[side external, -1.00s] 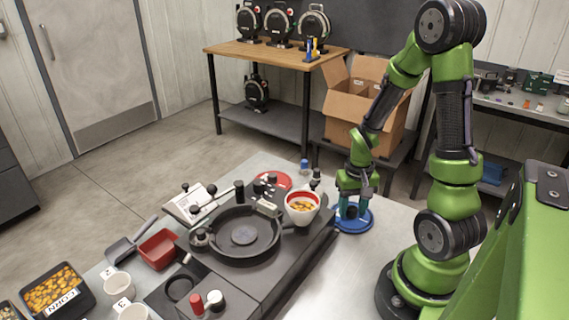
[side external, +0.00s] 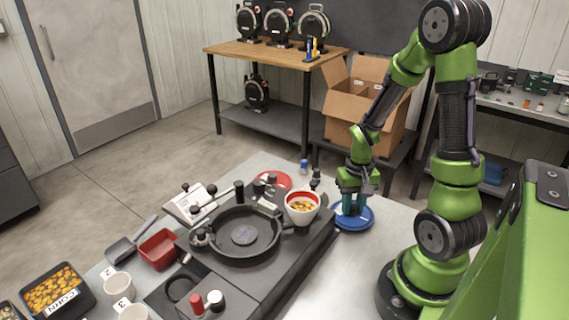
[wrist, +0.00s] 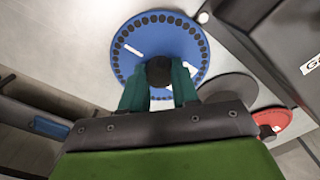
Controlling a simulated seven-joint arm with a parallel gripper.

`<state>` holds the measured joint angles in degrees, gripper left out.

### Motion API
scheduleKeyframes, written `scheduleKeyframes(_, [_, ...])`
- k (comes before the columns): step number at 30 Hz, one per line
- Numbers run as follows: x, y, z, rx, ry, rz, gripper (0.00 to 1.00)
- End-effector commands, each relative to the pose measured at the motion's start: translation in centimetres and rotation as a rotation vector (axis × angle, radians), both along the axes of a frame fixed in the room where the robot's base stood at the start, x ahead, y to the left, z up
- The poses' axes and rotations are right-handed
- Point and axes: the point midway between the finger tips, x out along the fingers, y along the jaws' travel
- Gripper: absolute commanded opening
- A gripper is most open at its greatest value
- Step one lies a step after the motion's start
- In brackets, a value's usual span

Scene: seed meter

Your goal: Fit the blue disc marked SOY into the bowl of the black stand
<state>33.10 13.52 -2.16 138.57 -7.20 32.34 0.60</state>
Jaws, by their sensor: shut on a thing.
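The blue disc (side external: 359,223) lies flat at the right of the black stand, with a ring of dark holes and a black centre knob in the wrist view (wrist: 150,35). White marks show on it, but I cannot read SOY. My gripper (side external: 353,208) is above the disc, pointing down. In the wrist view its teal fingers (wrist: 159,82) are shut on the disc's black knob. I cannot tell whether the disc is clear of the table. The black stand's round bowl (side external: 240,232) is left of my gripper and holds no disc.
A white cup with a red rim and yellow seeds (side external: 302,207) stands on the stand between bowl and gripper. A red disc (side external: 270,181) lies behind; a grey disc (wrist: 228,90) shows in the wrist view. Black knobs and posts rise around the bowl. Cups and trays crowd the left.

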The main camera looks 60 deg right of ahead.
Motion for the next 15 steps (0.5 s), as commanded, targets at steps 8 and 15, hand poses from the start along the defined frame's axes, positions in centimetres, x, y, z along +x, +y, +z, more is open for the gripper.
scheduleKeyframes(8, [0.0, 0.0, 1.2, -0.001, -0.002, 0.000, 0.00])
scheduleKeyframes(15, [0.0, 0.0, 2.1, -0.001, -0.001, 0.001, 0.00])
